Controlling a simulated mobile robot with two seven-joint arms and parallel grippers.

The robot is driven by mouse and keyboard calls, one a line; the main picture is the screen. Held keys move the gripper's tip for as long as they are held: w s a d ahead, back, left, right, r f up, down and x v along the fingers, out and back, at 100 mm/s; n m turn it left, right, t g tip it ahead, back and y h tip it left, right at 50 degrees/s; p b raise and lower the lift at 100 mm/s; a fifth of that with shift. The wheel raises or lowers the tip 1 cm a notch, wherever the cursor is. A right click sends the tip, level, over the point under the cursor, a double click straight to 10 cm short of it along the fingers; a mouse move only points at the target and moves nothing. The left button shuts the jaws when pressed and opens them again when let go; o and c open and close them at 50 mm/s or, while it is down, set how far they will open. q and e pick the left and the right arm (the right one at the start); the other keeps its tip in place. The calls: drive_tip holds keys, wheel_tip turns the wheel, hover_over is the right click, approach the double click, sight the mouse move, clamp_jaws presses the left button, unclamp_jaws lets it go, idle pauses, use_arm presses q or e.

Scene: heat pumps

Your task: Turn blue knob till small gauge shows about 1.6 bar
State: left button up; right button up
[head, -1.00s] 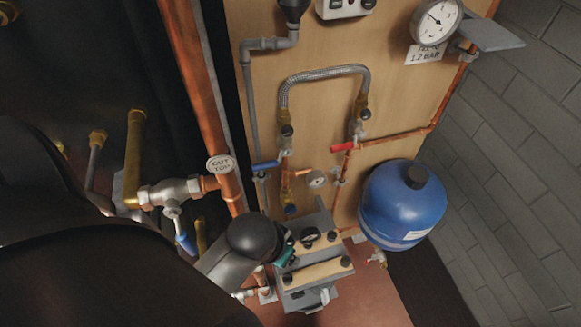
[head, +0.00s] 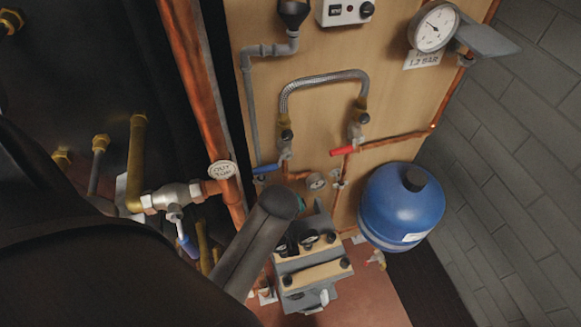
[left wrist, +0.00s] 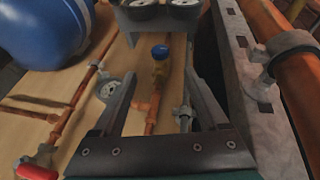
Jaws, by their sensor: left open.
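The blue knob (left wrist: 160,51) sits on a brass valve on a copper pipe in the left wrist view. In the head view my left arm hides it. The small gauge (head: 316,181) is on the wooden board, right of my arm's end. It also shows in the left wrist view (left wrist: 108,90), partly behind a finger; its reading is too small to tell. My left gripper (left wrist: 160,72) is open and empty. Its fingers appear either side of the knob's valve, with no visible contact. In the head view it is mostly hidden. My right gripper is not in view.
A grey unit with dials (head: 308,262) stands below the valve. A blue tank (head: 402,207) is at right. Red (head: 347,150) and blue (head: 266,169) lever handles and a large gauge (head: 434,27) are above. Copper pipe (head: 200,90) runs left of the board.

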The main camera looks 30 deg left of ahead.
use_arm(q)
drive_tip(key=b+x, duration=0.3)
drive_tip(key=x, duration=0.9)
drive_tip(key=shift+w+f+b, duration=0.15)
drive_tip(key=shift+f+b, duration=0.15)
drive_tip(key=shift+b, duration=0.1)
drive_tip(key=shift+a, duration=0.1)
clamp_jaws()
